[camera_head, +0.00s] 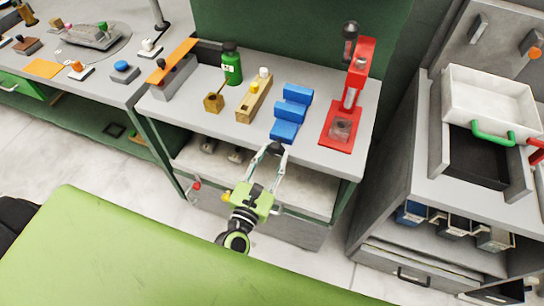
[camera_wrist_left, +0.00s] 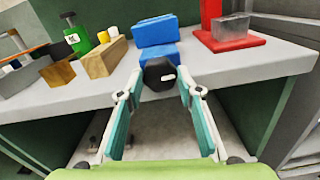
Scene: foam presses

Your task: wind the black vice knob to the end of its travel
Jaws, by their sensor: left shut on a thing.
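The blue vice (camera_head: 291,103) stands at the front edge of the grey bench, and it also shows in the left wrist view (camera_wrist_left: 154,33). Its round black knob (camera_wrist_left: 159,74) faces my left gripper at the front of the vice and bears a small white mark. My left gripper (camera_head: 274,150) has a green body and reaches up to the bench edge from the front. In the left wrist view its two teal fingers stand on either side of the knob, shut on it. The vice's screw behind the knob is hidden. My right gripper is in neither view.
A red press (camera_head: 341,129) stands right of the vice. Left of it are a wooden block with pegs (camera_head: 252,103), a small wooden block (camera_head: 213,102) and a green bottle (camera_head: 232,66). A white tray (camera_head: 490,96) is far right. The floor before the bench is open.

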